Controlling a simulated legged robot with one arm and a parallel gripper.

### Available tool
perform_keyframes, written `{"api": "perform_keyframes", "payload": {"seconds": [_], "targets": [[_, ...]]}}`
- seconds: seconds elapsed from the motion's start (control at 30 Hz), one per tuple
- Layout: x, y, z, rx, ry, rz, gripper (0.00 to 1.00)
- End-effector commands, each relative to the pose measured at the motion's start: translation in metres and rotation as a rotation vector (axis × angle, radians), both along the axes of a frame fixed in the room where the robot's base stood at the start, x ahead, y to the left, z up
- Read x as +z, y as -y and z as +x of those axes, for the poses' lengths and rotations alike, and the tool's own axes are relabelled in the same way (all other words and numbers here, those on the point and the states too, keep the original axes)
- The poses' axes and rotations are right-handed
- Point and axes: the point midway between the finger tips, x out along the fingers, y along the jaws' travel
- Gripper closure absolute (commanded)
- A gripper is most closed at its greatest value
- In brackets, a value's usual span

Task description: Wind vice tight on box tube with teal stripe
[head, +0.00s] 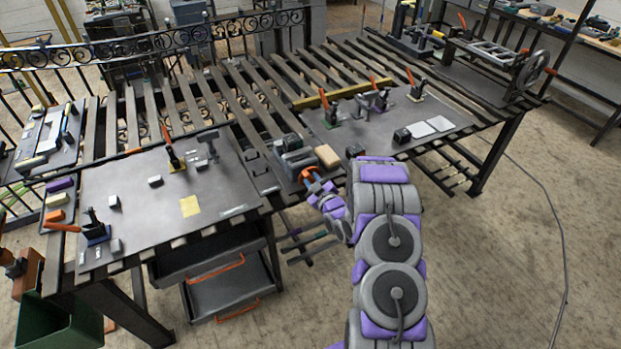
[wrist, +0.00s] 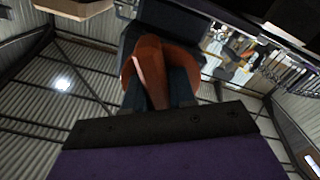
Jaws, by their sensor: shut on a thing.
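The grey bench vice (head: 294,157) stands at the front edge of the slatted table, near the middle of the head view. My gripper (head: 311,176), with orange at its tip, is at the front of the vice, where its handle is. It is shut on what appears to be the vice handle; the gripped part is mostly hidden. In the wrist view, my gripper (wrist: 150,80) shows as orange and dark blue parts close together below the dark vice body (wrist: 175,22). I cannot make out a box tube with a teal stripe in the vice jaws.
A tan block (head: 327,156) lies right of the vice. Dark plates with orange-handled clamps (head: 172,150) lie on both sides. Drawers (head: 215,270) hang under the table, and long bars (head: 305,240) lie below its edge. The floor at right is mostly clear.

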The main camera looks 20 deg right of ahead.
Motion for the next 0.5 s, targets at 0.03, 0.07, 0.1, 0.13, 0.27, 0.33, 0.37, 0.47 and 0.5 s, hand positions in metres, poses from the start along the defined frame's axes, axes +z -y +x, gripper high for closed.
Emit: {"api": "perform_keyframes", "payload": {"seconds": [0.03, 0.07, 0.1, 0.13, 0.27, 0.33, 0.37, 0.47, 0.5], "targets": [[-0.0002, -0.0003, -0.0001, 0.001, -0.001, 0.001, 1.0], [-0.0002, -0.0004, -0.0001, 0.001, -0.001, 0.001, 1.0], [-0.0001, -0.0004, -0.0001, 0.001, -0.001, 0.001, 1.0], [-0.0002, -0.0004, -0.0001, 0.001, -0.001, 0.001, 1.0], [-0.0001, -0.0005, -0.0002, 0.001, -0.001, 0.005, 1.0], [0.0001, -0.0005, -0.0002, 0.001, -0.001, 0.014, 1.0], [0.0004, -0.0006, -0.0002, 0.001, -0.001, 0.02, 1.0], [0.001, -0.0007, -0.0001, 0.001, -0.002, 0.054, 1.0], [0.0012, -0.0007, -0.0001, 0.001, -0.003, 0.073, 1.0]]}}
